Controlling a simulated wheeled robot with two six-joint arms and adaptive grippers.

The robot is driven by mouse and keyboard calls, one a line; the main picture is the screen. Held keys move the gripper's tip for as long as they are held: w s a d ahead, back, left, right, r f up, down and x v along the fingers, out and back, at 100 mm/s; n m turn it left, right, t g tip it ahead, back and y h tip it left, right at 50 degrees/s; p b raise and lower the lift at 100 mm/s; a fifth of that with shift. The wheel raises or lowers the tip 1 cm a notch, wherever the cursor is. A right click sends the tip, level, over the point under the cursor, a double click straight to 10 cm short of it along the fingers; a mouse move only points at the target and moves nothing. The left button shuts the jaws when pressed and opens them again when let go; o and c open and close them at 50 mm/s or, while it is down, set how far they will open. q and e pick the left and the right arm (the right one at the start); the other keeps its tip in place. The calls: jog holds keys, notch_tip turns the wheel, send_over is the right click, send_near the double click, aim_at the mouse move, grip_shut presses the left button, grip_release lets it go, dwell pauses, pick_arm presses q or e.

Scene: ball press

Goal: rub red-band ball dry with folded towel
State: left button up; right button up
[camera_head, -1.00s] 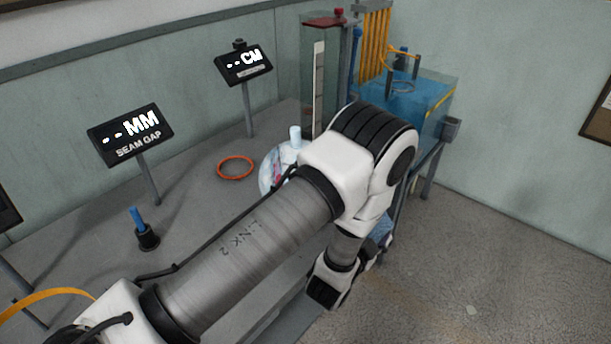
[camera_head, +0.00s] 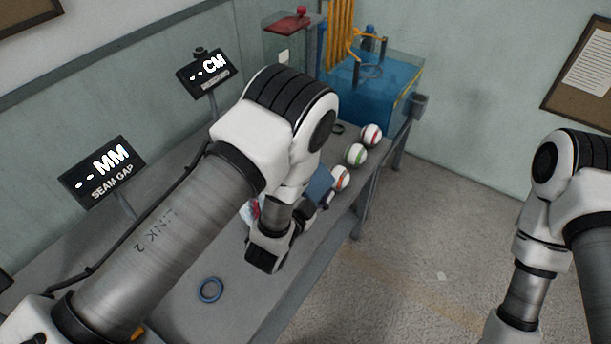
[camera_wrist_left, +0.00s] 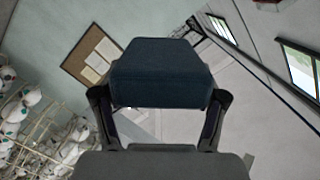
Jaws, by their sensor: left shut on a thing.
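My left gripper (camera_wrist_left: 160,103) is shut on the folded towel (camera_wrist_left: 158,72), a dark blue block between its two fingers. In the head view the towel (camera_head: 319,184) shows beyond my left wrist, close to the nearest ball; I cannot tell whether they touch. That white ball (camera_head: 341,178) has an orange-red band. A green-band ball (camera_head: 356,154) and another ball with a reddish band (camera_head: 371,134) stand behind it in a row. Which of the two reddish bands is the red one is hard to tell. My right arm shows at the right, its gripper out of frame.
A blue ring (camera_head: 209,290) lies on the grey bench (camera_head: 232,312). A blue water tank (camera_head: 375,85) stands at the bench's far end. Two displays, seam gap (camera_head: 102,170) and CM (camera_head: 207,74), stand along the left. Open floor lies right of the bench.

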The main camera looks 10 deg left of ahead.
pick_arm(q)
jog(key=shift+a+f+b, duration=0.1)
jog(key=shift+f+b, duration=0.2)
jog(key=shift+b, duration=0.05)
jog(key=a+f+b, duration=0.1)
jog(key=w+a+f+b, duration=0.1)
jog(key=a+f+b, duration=0.1)
jog(key=f, duration=0.1)
jog(key=shift+w+a+b, duration=0.25)
jog(key=shift+b, duration=0.1)
jog(key=shift+w+a, duration=0.1)
jog(key=shift+a, duration=0.05)
jog(key=shift+w+a+f+b, duration=0.15)
jog(key=shift+a+f+b, duration=0.2)
jog(key=shift+f+b, duration=0.15)
jog(key=shift+r, duration=0.1)
